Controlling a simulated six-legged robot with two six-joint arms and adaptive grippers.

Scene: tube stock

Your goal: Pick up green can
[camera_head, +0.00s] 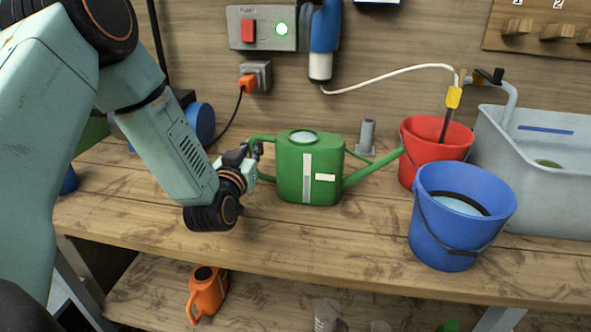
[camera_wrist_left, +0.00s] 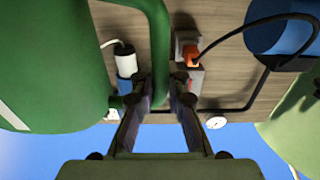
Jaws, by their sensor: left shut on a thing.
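The green can (camera_head: 311,168) is a watering can with a long spout to the right and a loop handle on its left. It stands upright on the wooden bench (camera_head: 150,215), at the middle of the head view. My left gripper (camera_head: 257,152) is at its left side, shut on the handle. In the left wrist view the can's green body (camera_wrist_left: 60,60) fills the left side. The green handle (camera_wrist_left: 160,45) runs down between the fingers of my left gripper (camera_wrist_left: 167,90). My right gripper is in neither view.
A red bucket (camera_head: 422,157) stands by the spout tip, with a blue bucket (camera_head: 440,225) in front of it. A grey basin (camera_head: 550,185) is at the right. An orange can (camera_head: 207,290) sits on the lower shelf. The bench in front of the green can is clear.

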